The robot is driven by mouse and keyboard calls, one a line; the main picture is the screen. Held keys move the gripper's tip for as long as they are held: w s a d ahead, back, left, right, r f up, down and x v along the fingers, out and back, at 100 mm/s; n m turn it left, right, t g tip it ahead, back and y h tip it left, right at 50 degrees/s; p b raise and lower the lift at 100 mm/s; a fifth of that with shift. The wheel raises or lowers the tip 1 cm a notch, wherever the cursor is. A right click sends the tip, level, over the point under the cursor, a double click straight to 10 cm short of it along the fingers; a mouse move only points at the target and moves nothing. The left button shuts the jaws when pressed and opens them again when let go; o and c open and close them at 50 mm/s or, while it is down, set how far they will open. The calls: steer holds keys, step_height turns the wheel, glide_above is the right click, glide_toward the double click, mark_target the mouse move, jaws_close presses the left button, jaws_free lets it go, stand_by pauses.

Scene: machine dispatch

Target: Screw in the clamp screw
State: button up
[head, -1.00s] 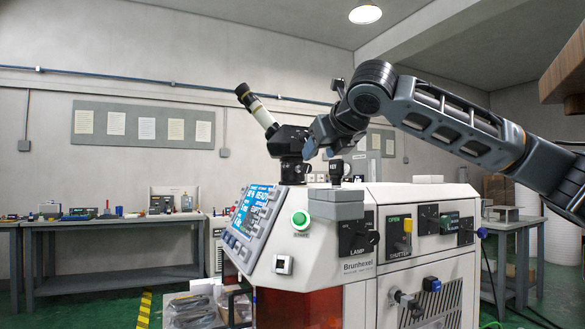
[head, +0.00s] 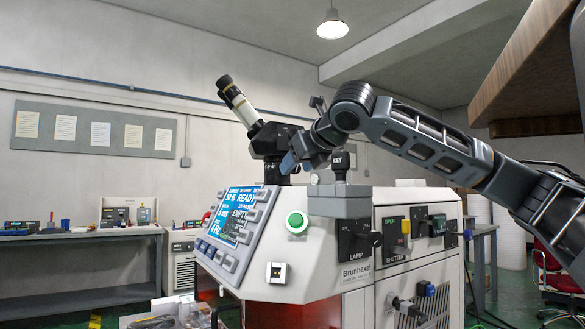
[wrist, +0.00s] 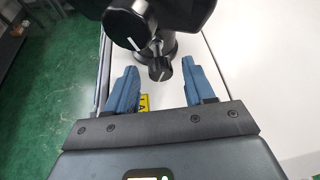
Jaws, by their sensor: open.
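My gripper (wrist: 160,78) is open, with one blue finger on each side of the small knob and gaps on both sides. I cannot tell how deep the knob reaches between the fingers. In the head view my gripper (head: 288,162) is beside the black eyepiece head (head: 272,140), and the small knob is hidden there.
The eyepiece tube (head: 240,105) rises behind my gripper. A workbench (head: 90,270) stands at the left.

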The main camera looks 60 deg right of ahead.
jaws_close()
stand_by(0.5)
steer(key=shift+y, duration=0.3)
steer(key=shift+s+d+m+t+y+p, duration=0.15)
steer(key=shift+m+t+y+p, duration=0.25)
steer(key=shift+m+p, duration=0.7)
steer(key=m+t+y, duration=0.1)
steer(key=m+y, duration=0.1)
steer(key=m, duration=0.1)
steer(key=shift+d+f, duration=0.1)
steer(key=shift+d, duration=0.05)
steer(key=m+t, duration=0.1)
steer(key=m+y, duration=0.1)
steer(key=m, duration=0.1)
steer(key=shift+s+d+f+t+b, duration=0.1)
steer(key=shift+d+f+t+b, duration=0.1)
steer(key=shift+t+b, duration=0.2)
steer(key=shift+s+f+m+t+y+b, duration=0.1)
steer(key=shift+m+t+y+b, duration=0.75)
steer(key=shift+m, duration=0.95)
